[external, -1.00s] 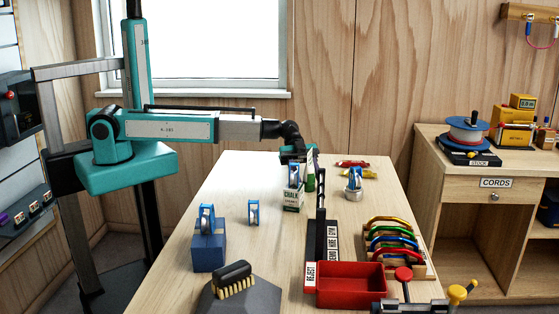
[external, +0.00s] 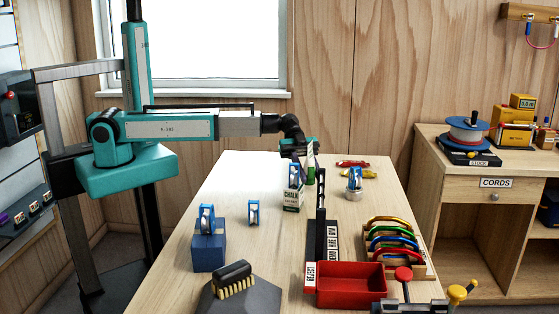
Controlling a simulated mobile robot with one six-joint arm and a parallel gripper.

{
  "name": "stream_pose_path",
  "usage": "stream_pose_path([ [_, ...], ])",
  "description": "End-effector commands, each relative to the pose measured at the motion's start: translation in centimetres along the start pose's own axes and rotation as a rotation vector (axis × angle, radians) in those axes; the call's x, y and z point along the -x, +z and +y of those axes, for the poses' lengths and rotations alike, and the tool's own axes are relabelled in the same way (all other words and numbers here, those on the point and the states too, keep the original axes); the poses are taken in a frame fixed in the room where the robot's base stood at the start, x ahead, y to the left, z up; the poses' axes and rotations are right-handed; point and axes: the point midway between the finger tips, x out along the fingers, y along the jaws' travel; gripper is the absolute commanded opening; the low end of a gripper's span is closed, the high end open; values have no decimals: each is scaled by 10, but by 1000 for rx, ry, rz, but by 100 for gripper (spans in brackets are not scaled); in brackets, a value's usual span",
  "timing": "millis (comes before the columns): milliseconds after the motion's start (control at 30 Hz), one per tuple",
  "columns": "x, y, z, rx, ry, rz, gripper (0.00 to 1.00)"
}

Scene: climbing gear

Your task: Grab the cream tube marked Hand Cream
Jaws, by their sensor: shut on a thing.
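My gripper (external: 304,150) is over the far middle of the table, shut on a pale tube with a green lower end (external: 310,164). The tube hangs upright below the jaws. Its lower part is partly hidden behind the chalk box and a blue-and-silver piece of gear, and any lettering on it is too small to read. I cannot tell exactly how far its lower end is above the table.
The chalk box (external: 291,199) stands just in front, with blue gear (external: 295,174) on top. A dark sorting rack with a tall post (external: 320,205), a red tray (external: 350,283) and coloured carabiners (external: 393,232) are to the right. The table's left far part is clear.

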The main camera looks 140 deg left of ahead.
Motion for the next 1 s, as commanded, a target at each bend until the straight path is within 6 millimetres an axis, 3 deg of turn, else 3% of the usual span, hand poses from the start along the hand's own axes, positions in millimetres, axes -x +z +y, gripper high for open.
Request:
stream_pose_path([
  [133, 5, -10, 2, -1, 0, 1, 7],
  [1000, 60, 4, 98, 0, -1, 0, 7],
])
